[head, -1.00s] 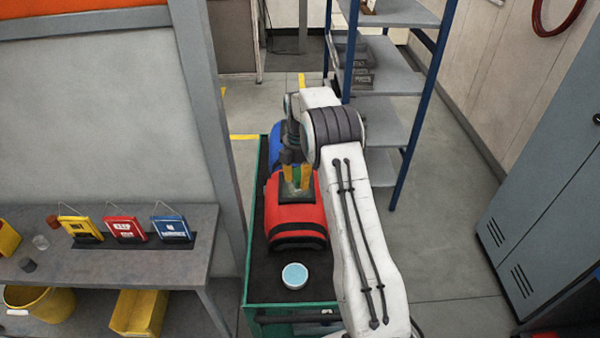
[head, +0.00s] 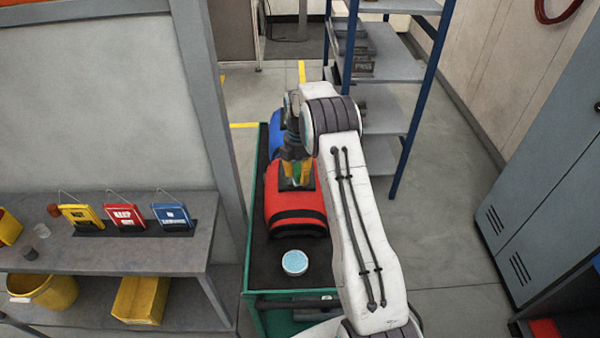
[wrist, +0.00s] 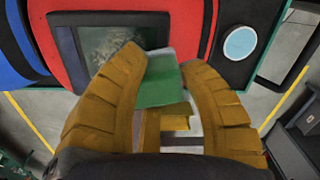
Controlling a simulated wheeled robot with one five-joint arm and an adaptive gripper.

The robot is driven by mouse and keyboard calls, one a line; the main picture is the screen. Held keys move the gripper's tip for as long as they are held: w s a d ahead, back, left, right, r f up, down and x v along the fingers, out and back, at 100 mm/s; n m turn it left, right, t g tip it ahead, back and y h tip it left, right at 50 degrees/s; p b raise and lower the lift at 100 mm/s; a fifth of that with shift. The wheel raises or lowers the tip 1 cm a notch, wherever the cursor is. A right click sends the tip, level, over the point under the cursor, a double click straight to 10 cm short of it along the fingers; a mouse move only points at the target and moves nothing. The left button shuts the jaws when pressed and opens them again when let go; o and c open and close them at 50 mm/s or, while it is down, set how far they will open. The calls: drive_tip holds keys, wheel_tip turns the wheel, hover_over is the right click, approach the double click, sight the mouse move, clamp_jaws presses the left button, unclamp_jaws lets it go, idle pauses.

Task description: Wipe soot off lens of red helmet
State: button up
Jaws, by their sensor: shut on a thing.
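The red helmet (head: 290,208) lies on a cart, its dark rectangular lens (wrist: 72,50) facing up. In the wrist view grey, mottled soot (wrist: 108,42) covers much of the visible lens. My gripper (head: 297,180) points down over the lens. The fingers and pad hide part of the lens.
A blue helmet (head: 276,135) lies just behind the red one on the green cart (head: 257,310). A round tub with a pale blue top (head: 295,262) stands in front. A shelf rack (head: 385,70) stands behind right, a bench (head: 100,255) at left.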

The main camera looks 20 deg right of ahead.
drive_tip(key=shift+f+b, duration=0.75)
drive_tip(key=shift+f, duration=0.2)
idle(0.6)
drive_tip(key=shift+w+d+r+p, duration=0.1)
drive_tip(key=shift+w+d+p, duration=0.25)
drive_tip(key=shift+w+p, duration=0.4)
drive_tip(key=shift+w+d, duration=0.2)
drive_tip(key=shift+w, duration=0.35)
drive_tip(key=shift+w+d, duration=0.2)
drive_tip(key=shift+w, duration=0.35)
drive_tip(key=shift+f, duration=0.25)
drive_tip(key=shift+s+b, duration=0.1)
drive_tip(key=shift+b, duration=0.25)
